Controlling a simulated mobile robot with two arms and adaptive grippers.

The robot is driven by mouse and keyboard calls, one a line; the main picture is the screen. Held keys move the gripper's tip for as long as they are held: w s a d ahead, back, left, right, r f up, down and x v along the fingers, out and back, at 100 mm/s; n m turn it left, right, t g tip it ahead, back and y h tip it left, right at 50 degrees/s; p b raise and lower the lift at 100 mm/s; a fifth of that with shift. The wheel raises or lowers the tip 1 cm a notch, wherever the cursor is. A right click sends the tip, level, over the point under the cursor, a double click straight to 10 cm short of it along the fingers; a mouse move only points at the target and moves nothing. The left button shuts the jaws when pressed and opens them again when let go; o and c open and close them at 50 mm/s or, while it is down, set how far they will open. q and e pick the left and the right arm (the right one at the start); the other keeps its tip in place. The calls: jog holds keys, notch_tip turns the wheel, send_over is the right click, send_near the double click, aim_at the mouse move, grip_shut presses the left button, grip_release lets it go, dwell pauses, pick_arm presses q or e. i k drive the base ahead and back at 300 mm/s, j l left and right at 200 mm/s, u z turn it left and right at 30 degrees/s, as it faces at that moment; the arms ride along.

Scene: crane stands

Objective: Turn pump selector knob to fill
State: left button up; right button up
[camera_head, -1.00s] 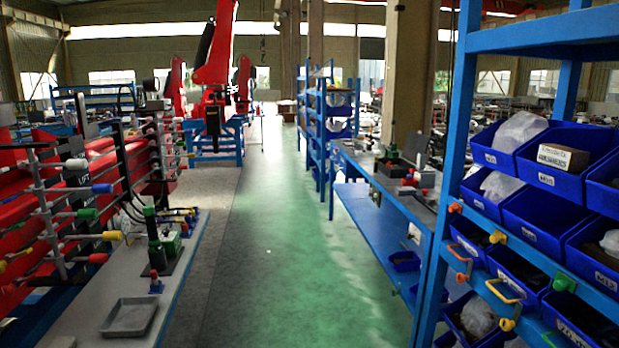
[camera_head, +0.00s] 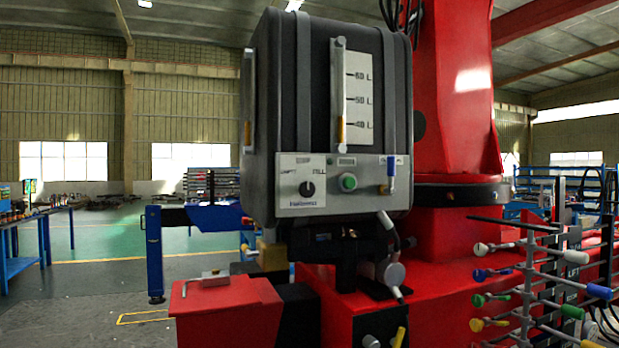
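A black round selector knob (camera_head: 306,189) sits on the light grey control panel (camera_head: 300,206) low on the front of a dark tank unit (camera_head: 277,100). The word at the knob's upper right looks like FILL; the label at its upper left is too small to read. The exact direction of the knob's pointer is hard to tell. A green button (camera_head: 348,182) is to the right of the knob, and a blue-handled lever (camera_head: 391,172) is further right. Neither of my grippers shows in the head view.
A red crane column (camera_head: 455,90) stands behind the tank at right. A rack of levers with coloured knobs (camera_head: 530,290) fills the lower right. A red box (camera_head: 228,306) juts out below left. Open floor (camera_head: 85,315) lies at the left.

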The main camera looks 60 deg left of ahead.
aim_at(307, 188)
jog(key=u, duration=1.6)
